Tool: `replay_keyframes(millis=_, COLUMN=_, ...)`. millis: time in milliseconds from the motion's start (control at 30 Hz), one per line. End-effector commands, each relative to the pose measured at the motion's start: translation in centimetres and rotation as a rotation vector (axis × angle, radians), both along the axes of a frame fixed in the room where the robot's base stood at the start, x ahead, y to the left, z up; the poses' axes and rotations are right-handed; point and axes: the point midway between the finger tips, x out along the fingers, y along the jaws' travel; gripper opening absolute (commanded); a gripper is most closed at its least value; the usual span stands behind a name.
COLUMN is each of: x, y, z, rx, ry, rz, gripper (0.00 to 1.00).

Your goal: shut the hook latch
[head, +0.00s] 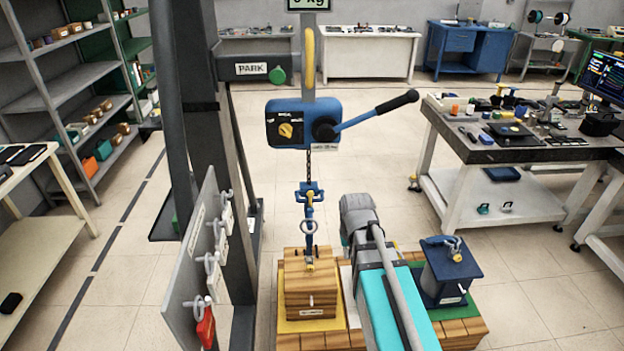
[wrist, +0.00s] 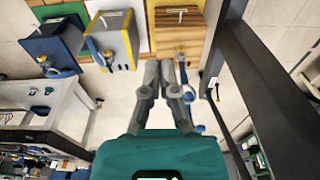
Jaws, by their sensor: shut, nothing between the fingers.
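The blue hook (head: 309,222) hangs on a chain above a wooden block (head: 311,298). A metal eye (head: 310,263) stands on top of the block, close under the hook. The latch is too small for me to tell whether it is open or shut. In the wrist view, my gripper (wrist: 167,66) is shut and empty. Blue parts of the hook (wrist: 199,128) show just right of the fingers, partly hidden by them; I cannot tell if they touch. In the head view my own arm hides the fingers.
The hoist body (head: 303,125) with its long lever (head: 365,113) is above the hook. A dark post (head: 215,140) and a board with hanging shackles (head: 195,270) stand at left. A blue block (head: 446,272) with an eye stands at right. A workbench (head: 510,140) is farther right.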

Motion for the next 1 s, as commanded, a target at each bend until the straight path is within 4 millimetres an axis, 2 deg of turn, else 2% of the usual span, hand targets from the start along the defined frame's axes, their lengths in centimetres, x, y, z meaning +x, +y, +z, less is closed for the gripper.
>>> replay_keyframes(millis=33, x=0.9, y=0.2, z=1.5, rx=0.001, ry=-0.007, rz=0.0, gripper=0.0)
replay_keyframes(millis=1000, x=13.4, y=4.2, z=15.2, rx=0.031, ry=-0.147, rz=0.001, gripper=0.0)
